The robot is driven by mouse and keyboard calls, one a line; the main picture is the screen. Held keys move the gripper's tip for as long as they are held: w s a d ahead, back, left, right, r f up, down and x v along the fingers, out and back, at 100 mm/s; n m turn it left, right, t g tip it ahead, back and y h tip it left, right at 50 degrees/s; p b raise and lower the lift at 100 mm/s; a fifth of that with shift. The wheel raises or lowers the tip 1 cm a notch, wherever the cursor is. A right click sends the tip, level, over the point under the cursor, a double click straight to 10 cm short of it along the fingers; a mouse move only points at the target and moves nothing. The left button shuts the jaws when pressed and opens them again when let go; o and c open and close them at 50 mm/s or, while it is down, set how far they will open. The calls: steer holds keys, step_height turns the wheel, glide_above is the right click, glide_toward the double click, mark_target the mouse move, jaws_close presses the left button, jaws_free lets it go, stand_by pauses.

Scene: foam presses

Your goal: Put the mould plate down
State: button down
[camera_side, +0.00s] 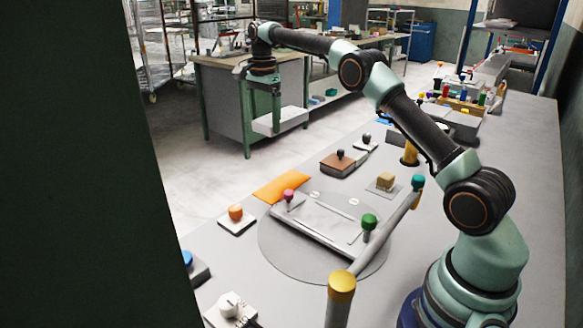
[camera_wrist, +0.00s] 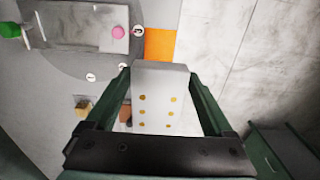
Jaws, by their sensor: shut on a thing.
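My gripper (camera_side: 277,108) is shut on the mould plate (camera_side: 284,122), a pale grey slab, and holds it in the air. In the side view the plate shows against the floor and the far workbench. In the wrist view the gripper (camera_wrist: 156,84) has its green fingers on either side of the plate (camera_wrist: 157,101), whose near face has several small yellow dots. The plate hides part of the bench below it.
On the bench, a round grey disc (camera_side: 285,247) carries a grey slab (camera_side: 322,222) with pink and green knobs. An orange sheet (camera_side: 284,187), a brown block (camera_side: 338,164) and an orange-knobbed block (camera_side: 236,219) lie around it. A gold-capped post (camera_side: 341,290) stands in front.

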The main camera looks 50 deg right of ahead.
mark_target(268, 194)
step_height(268, 194, down, 20)
steer(key=shift+r, duration=0.15)
stand_by(0.5)
jaws_free()
steer(key=shift+f, duration=0.2)
steer(key=shift+r, duration=0.1)
